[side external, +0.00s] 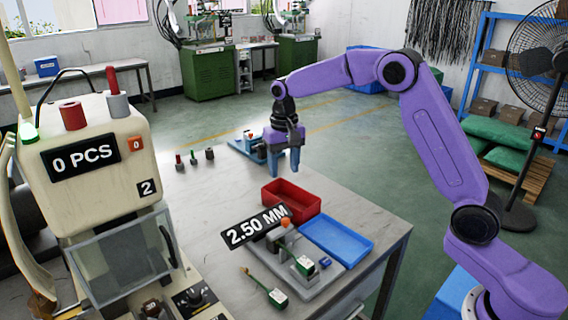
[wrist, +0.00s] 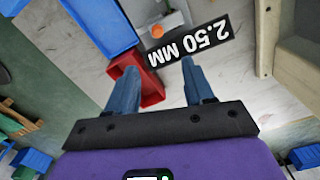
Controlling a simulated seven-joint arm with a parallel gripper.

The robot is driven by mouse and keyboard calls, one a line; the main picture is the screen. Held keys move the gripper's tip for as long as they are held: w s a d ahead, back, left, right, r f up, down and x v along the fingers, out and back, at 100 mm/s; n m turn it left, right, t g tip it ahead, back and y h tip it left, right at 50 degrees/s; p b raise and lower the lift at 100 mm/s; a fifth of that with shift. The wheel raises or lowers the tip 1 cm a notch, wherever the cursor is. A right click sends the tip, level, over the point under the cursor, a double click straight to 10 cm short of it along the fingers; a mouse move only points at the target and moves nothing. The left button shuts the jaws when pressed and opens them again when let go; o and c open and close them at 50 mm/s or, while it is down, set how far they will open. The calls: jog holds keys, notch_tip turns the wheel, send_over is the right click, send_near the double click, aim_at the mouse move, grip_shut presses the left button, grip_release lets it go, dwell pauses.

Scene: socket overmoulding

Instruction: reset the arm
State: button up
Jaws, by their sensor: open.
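My purple arm reaches in from the right in the side external view. My gripper (side external: 287,162) points down above the table (side external: 215,215), behind the red bin. Its blue fingers are spread apart with nothing between them, and they also show in the wrist view (wrist: 157,84). The red bin (side external: 291,199) stands on the table in front of the gripper; it also shows in the wrist view (wrist: 152,90), beside and partly behind the left finger.
A blue tray (side external: 337,240) and a grey fixture (side external: 300,275) with a "2.50 MM" sign (side external: 256,226) stand near the front. A beige machine (side external: 95,165) reading "0 PCS" stands left. A small blue device (side external: 248,147) and several small pegs (side external: 195,157) are at the back.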

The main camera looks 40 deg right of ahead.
jog(key=shift+r, duration=0.2)
jog(key=s+a+r+n, duration=0.1)
jog(key=s+a+n, duration=0.3)
jog(key=s, duration=0.5)
jog(key=s+a+r+n, duration=0.2)
jog(key=s+a+n, duration=0.1)
jog(key=s, duration=0.7)
jog(key=s+d+f+n, duration=0.1)
jog(key=s+d+n, duration=0.2)
jog(key=s, duration=0.7)
jog(key=s+d+f+n, duration=0.2)
jog(key=s+n, duration=0.3)
jog(key=s, duration=0.6)
jog(key=shift+d+n, duration=0.3)
jog(key=shift+d, duration=0.25)
